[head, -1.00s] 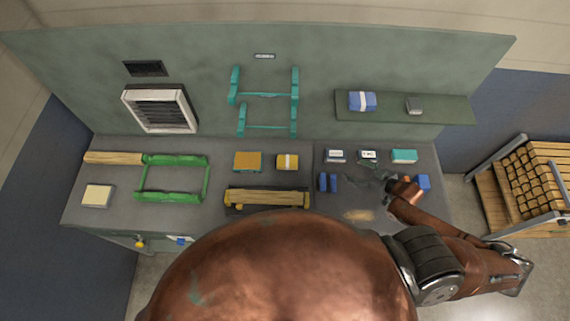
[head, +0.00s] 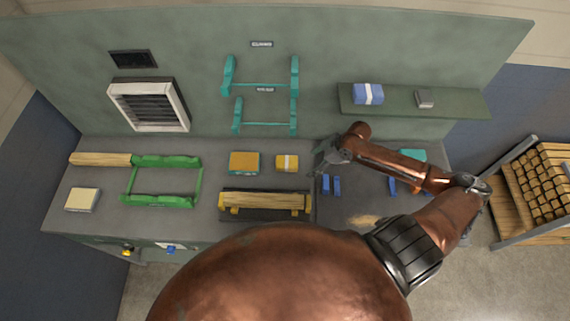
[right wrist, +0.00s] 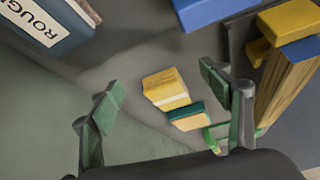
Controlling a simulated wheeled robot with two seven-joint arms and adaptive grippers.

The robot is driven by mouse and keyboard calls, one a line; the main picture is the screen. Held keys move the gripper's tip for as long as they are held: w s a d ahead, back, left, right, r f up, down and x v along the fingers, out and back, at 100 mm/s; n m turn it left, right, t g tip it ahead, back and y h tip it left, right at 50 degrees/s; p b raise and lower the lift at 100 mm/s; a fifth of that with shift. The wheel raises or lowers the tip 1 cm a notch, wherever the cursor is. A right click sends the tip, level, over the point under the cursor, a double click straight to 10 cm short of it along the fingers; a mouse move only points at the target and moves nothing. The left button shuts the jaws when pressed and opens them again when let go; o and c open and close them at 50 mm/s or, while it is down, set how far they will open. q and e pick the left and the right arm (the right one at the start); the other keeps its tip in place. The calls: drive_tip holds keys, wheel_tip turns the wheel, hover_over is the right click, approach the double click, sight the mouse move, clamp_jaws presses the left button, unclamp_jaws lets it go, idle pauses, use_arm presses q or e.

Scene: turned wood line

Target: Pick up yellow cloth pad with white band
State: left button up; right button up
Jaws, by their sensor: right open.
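The yellow cloth pad with a white band (head: 287,163) lies on the grey bench, just right of an orange and teal block (head: 244,162). In the right wrist view the pad (right wrist: 166,90) lies beyond and between my fingertips, with nothing touching it. My right gripper (head: 326,154) is open and empty, to the right of the pad in the head view. Its two green-tipped fingers (right wrist: 160,93) stand wide apart in the right wrist view. My left gripper is not in view.
A wooden piece in a dark holder (head: 265,203) lies in front of the pad. Blue blocks (head: 331,185) stand close to my right gripper. A box lettered "ROUGH" (right wrist: 48,22) is near in the wrist view. A green frame (head: 163,181) lies at left.

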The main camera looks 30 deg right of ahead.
sight(287, 162)
drive_tip(key=w+a, duration=0.3)
drive_tip(key=shift+w+a+p, duration=0.2)
drive_tip(key=shift+a+p, duration=0.1)
drive_tip(key=shift+w+a, duration=0.25)
drive_tip(key=shift+a, duration=0.1)
drive_tip(key=shift+w+a+p, duration=0.35)
drive_tip(key=shift+w+a, duration=0.8)
drive_tip(key=shift+a, duration=0.1)
drive_tip(key=shift+d+x, duration=0.2)
drive_tip(key=shift+x, duration=1.2)
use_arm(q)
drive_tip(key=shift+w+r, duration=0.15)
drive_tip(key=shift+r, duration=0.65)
use_arm(e)
drive_tip(key=shift+s+f, duration=0.1)
drive_tip(key=shift+f, duration=0.05)
drive_tip(key=shift+c, duration=0.3)
drive_tip(key=c, duration=1.2)
